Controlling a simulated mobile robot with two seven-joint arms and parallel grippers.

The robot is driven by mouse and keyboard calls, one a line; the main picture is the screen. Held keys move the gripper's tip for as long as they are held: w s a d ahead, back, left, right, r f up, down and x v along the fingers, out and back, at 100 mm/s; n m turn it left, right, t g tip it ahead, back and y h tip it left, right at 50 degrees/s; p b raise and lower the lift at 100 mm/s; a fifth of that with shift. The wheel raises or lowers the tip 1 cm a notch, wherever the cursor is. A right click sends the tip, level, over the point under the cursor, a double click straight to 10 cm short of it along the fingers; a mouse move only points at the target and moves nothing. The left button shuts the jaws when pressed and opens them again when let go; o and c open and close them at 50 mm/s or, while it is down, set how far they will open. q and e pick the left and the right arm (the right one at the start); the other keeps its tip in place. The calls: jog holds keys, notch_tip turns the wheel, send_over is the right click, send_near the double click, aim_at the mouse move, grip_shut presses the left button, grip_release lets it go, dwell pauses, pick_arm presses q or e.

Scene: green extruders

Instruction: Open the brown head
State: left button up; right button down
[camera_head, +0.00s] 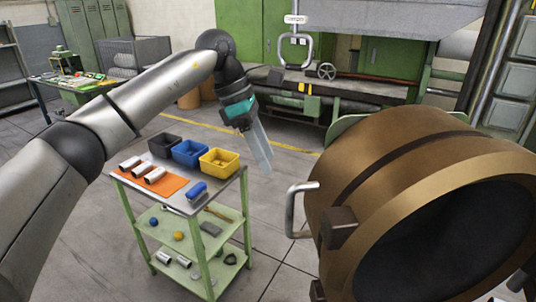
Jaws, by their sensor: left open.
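The brown head (395,165) is a large bronze-coloured cylinder at the right, with a wide dark round opening facing the lower right. My left gripper (264,158) is open and empty, pointing down, in front of the green machine and up and to the left of the handle. It appears apart from the handle and the head. My right gripper does not show.
A green cart (196,210) stands left of the head with blue (190,152), yellow (219,161) and dark bins, an orange mat and metal cylinders. A green machine (380,60) stands behind. Floor shows between cart and head.

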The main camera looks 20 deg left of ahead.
pick_arm(q)
jog(key=shift+p+v, duration=0.65)
jog(key=shift+v, duration=0.55)
